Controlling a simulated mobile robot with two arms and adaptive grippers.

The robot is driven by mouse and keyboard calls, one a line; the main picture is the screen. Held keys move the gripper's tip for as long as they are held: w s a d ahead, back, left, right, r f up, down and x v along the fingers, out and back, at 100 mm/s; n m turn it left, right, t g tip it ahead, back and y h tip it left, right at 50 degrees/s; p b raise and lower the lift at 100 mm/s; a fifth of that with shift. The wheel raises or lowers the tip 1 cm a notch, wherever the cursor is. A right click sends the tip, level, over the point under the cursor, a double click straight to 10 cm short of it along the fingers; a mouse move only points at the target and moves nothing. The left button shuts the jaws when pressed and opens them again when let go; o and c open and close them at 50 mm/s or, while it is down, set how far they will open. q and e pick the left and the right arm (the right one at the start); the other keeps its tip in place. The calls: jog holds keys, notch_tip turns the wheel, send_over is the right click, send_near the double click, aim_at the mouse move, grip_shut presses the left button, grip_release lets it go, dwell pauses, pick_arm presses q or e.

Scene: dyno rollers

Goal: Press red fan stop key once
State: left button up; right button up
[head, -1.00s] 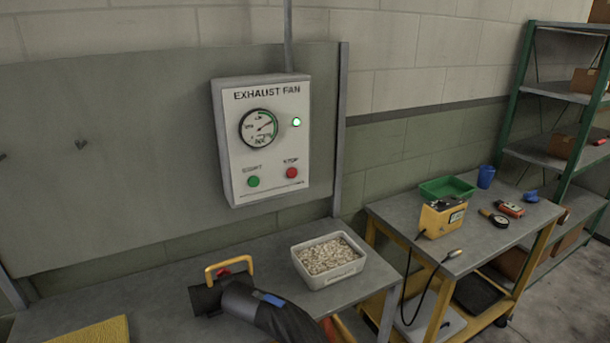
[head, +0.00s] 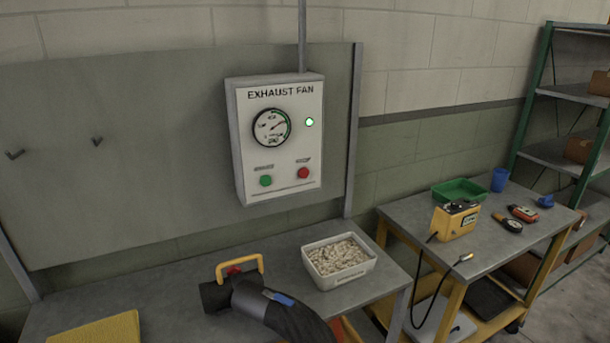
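The red stop key (head: 303,173) is a small round button at the lower right of the white exhaust fan box (head: 285,143), which is fixed to the grey wall panel. The green start key (head: 265,181) is to its left. A green lamp (head: 309,122) on the box is lit, and the needle of the round gauge (head: 272,127) points up and right. Neither of my grippers shows in the head view. Nothing covers the keys.
A yellow-framed cart (head: 410,228) and green shelving (head: 545,95) stand to the right.

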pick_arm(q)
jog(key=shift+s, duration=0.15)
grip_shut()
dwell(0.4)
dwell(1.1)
